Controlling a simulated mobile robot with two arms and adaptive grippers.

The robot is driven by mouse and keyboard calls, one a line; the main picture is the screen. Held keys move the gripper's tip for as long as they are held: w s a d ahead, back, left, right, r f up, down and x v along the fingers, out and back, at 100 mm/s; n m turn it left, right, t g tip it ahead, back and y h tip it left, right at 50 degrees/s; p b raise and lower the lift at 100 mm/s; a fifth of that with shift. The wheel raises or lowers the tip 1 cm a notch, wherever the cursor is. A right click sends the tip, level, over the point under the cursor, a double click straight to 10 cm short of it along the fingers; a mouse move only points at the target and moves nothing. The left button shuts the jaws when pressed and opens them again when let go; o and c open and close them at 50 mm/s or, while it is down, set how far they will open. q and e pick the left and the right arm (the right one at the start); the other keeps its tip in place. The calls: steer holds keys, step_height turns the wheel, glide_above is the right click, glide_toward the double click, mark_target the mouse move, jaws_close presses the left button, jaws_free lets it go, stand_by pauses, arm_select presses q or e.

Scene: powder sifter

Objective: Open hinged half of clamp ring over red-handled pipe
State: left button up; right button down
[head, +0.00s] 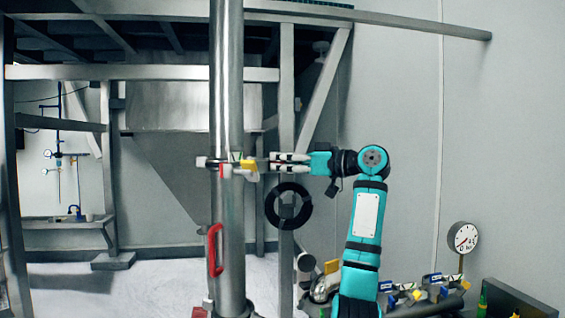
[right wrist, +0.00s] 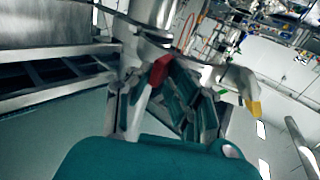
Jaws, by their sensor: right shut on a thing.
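A tall metal pipe (head: 229,110) stands upright in the head view, with a red handle (head: 214,250) on its lower part. A clamp ring (head: 215,164) sits around the pipe at mid-height, with a yellow-tipped lever (head: 248,166) on its right side. My right gripper (head: 272,162) reaches in from the right and is shut on part of the clamp ring. In the right wrist view the gripper (right wrist: 165,80) is at the ring, near a red piece (right wrist: 158,71) and the yellow tip (right wrist: 253,107). Whether the hinged half is swung open is unclear. My left gripper is out of view.
A metal frame (head: 150,73) and a hopper (head: 170,160) stand behind the pipe. A black ring (head: 272,206) hangs below my gripper. A pressure gauge (head: 463,238) and pipework with coloured handles are at lower right. A plain wall is at right.

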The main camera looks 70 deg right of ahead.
steer(key=shift+s+d+r, duration=0.1)
steer(key=shift+d+r, duration=0.1)
steer(key=shift+r, duration=0.05)
steer(key=c, duration=1.6)
jaws_free()
steer(key=shift+o, duration=1.1)
steer(key=shift+w+d+f, duration=0.25)
steer(key=shift+a, duration=0.1)
steer(key=s, duration=1.2)
steer(key=shift+a, duration=0.3)
